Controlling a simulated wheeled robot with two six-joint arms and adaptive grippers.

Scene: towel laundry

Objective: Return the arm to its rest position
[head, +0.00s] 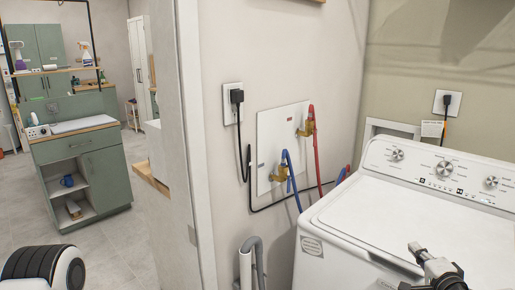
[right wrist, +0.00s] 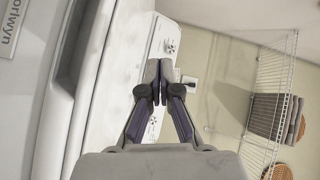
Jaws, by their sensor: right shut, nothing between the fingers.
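My right gripper (head: 432,262) shows at the bottom right of the head view, above the front part of the white washing machine's lid (head: 385,215). In the right wrist view the right gripper (right wrist: 158,85) has its two fingertips together with nothing between them. The washer's control panel (right wrist: 165,45) is behind the fingers there. A dark, rounded arm part of mine (head: 42,268) shows at the bottom left of the head view. My left gripper is not seen in either view.
A wall box with red and blue hoses (head: 283,145) is left of the washer. A green cabinet (head: 90,165) stands in the room at left, past a wall edge (head: 190,130). The right wrist view shows a wire shelf (right wrist: 268,90) with folded towels (right wrist: 275,118).

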